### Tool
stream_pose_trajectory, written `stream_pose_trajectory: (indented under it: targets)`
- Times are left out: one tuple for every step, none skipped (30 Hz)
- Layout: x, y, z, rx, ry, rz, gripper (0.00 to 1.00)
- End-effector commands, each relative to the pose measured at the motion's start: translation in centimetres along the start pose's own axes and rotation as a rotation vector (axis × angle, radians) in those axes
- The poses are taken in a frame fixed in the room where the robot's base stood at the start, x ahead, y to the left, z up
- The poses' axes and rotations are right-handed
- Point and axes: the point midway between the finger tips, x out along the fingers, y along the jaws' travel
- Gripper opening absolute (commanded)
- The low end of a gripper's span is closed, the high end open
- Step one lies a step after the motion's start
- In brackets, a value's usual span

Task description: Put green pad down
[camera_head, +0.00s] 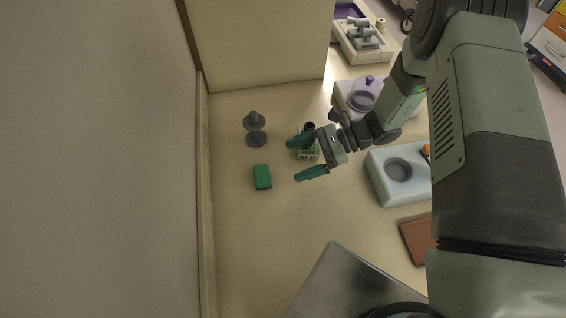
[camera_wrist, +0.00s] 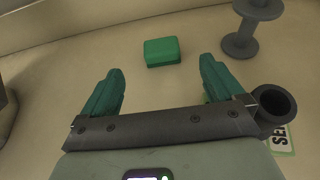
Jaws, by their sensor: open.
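The green pad (camera_head: 262,177) is a small block lying flat on the beige surface, left of my gripper in the head view. In the wrist view the green pad (camera_wrist: 162,51) lies beyond my fingertips, between their lines and apart from both. My gripper (camera_head: 302,159) is open with teal fingers and nothing between them. The open fingers also show in the wrist view (camera_wrist: 160,78).
A dark grey spool-shaped stand (camera_head: 256,128) stands just behind the pad. A labelled item with a dark round opening (camera_head: 307,150) is close beside my gripper. A pale block with a round recess (camera_head: 379,178) is at the right. A wall runs along the left; the surface before the pad is clear.

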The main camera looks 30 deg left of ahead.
Motion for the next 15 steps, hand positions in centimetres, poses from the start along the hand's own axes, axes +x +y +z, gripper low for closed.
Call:
stream_pose_trajectory:
  targets:
    - [-0.5,0.0,0.0,0.0,0.0,-0.002,0.95]
    - [-0.7,0.0,0.0,0.001,0.001,-0.002,0.95]
    - [-0.9,0.0,0.0,0.001,0.001,0.0,0.95]
    - [-1.1,0.0,0.0,0.001,0.001,0.0,0.95]
    - [-1.1,0.0,0.0,0.001,0.001,0.0,0.95]
    - [-1.2,0.0,0.0,0.001,0.001,0.001,0.95]
    - [-1.2,0.0,0.0,0.001,0.001,0.001,0.95]
    - [-1.2,0.0,0.0,0.001,0.001,0.001,0.95]
    - [-1.2,0.0,0.0,0.001,0.001,0.001,0.95]
    - [-1.2,0.0,0.0,0.001,0.001,0.001,0.95]
    - [-1.2,0.0,0.0,0.001,0.001,0.001,0.95]
    - [-1.3,0.0,0.1,-0.001,0.002,0.0,0.95]
    - [-1.4,0.0,0.2,-0.004,0.005,0.0,0.95]
    - [-1.6,-0.1,0.4,-0.01,0.009,0.0,0.95]
    - [-2.1,-0.2,0.8,-0.022,0.017,0.001,0.95]
